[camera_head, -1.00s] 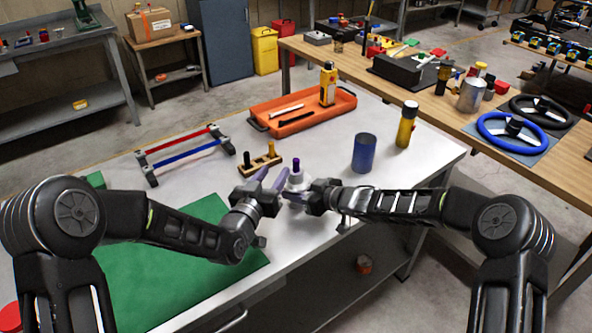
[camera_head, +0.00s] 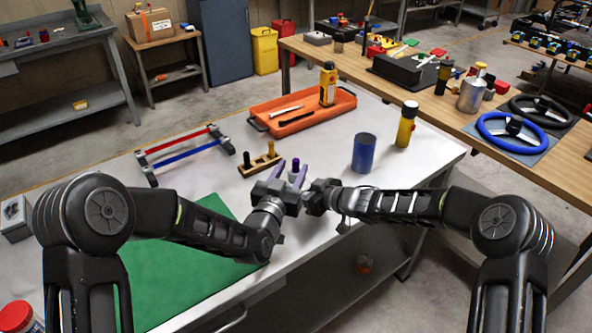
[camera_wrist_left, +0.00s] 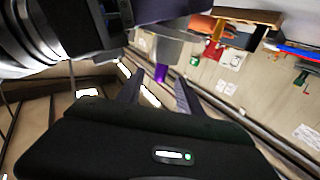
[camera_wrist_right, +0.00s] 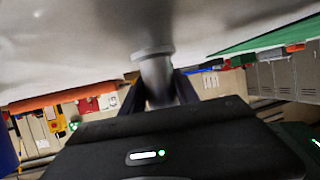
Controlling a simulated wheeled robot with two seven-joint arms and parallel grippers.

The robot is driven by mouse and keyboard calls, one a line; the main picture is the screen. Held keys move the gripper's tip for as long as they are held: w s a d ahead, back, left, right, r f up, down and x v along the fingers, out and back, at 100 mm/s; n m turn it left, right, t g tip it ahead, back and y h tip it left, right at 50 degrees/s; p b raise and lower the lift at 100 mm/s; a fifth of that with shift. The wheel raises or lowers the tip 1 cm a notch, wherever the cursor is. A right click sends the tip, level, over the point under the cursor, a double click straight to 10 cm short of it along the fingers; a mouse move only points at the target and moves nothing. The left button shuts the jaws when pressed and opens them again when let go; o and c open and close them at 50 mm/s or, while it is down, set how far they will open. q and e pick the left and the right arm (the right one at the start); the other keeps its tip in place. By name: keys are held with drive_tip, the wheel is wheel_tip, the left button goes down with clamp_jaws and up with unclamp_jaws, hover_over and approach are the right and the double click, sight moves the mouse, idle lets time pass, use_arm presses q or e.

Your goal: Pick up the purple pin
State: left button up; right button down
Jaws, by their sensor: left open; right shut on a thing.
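The purple pin (camera_head: 294,166) stands upright at the near side of the white table, just right of the wooden peg block. My left gripper (camera_head: 291,171) is open, its two fingers pointing at the pin. In the left wrist view the purple pin (camera_wrist_left: 160,73) shows beyond and between the spread fingers, and I see no grip on it. My right gripper (camera_wrist_right: 158,88) is shut on a grey cylindrical piece (camera_wrist_right: 153,72), seen in the right wrist view. In the head view the grippers hide most of this piece.
The wooden peg block (camera_head: 252,168) with a black and a yellow peg stands just behind-left. A blue cup (camera_head: 364,153) and a yellow bottle (camera_head: 405,128) stand to the right. An orange tray (camera_head: 290,125) lies behind. A green mat (camera_head: 180,275) covers the near left.

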use_arm(q)
drive_tip(key=shift+x, duration=0.8)
drive_tip(key=shift+w, duration=0.1)
drive_tip(key=x, duration=0.5)
drive_tip(key=shift+d+f, duration=0.1)
drive_tip(key=shift+f, duration=0.1)
drive_tip(key=shift+c, duration=0.3)
clamp_jaws()
